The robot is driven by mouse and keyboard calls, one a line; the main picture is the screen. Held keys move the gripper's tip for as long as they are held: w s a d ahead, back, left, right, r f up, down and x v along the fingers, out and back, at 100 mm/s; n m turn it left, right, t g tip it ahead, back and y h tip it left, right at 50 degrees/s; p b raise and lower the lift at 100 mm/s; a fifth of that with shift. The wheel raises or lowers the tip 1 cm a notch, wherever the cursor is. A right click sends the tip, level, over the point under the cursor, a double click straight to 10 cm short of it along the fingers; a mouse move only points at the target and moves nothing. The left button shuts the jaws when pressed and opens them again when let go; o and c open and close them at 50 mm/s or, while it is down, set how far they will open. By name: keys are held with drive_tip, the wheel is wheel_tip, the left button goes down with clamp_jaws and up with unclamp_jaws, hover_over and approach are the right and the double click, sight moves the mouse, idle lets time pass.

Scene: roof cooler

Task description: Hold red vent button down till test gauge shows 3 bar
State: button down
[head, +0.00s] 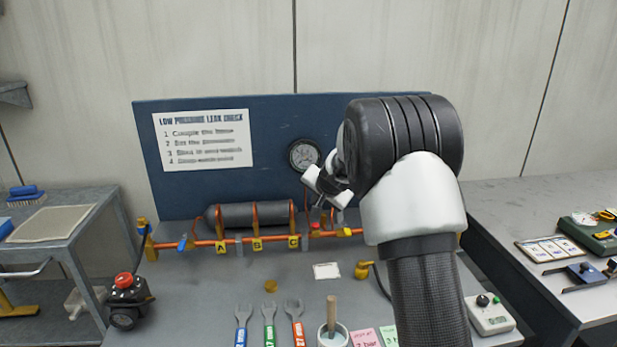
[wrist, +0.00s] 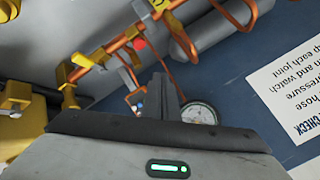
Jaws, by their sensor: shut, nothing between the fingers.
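The red vent button (head: 315,226) shows as a small red spot on the orange pipework, below the gauge. It also shows in the wrist view (wrist: 140,43), beyond my fingertips. The round test gauge (head: 304,155) is on the blue board; in the wrist view its white dial (wrist: 199,113) is beside my finger. Its needle is too small to read. My gripper (head: 328,199) is shut and empty, in front of the board near the button. In the wrist view its dark fingers (wrist: 163,88) appear apart from the red spot; contact cannot be made out.
A grey cylinder (head: 247,214) lies behind the orange pipe with yellow lettered tags. A black device with a red top (head: 124,290) stands at left. Several wrenches (head: 270,325), a cup (head: 333,337) and cards (head: 365,337) lie at the bench front.

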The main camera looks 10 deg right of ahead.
drive_tip(key=shift+s, duration=0.1)
wheel_tip(320, 180, up, 4)
drive_tip(key=p, duration=0.1)
hover_over(316, 227)
drive_tip(key=shift+s+d, duration=0.1)
idle(0.4)
wheel_tip(316, 227, down, 9)
drive_tip(key=b, duration=0.7)
idle(2.1)
drive_tip(key=shift+f+b, duration=0.35)
drive_tip(key=shift+b, duration=0.05)
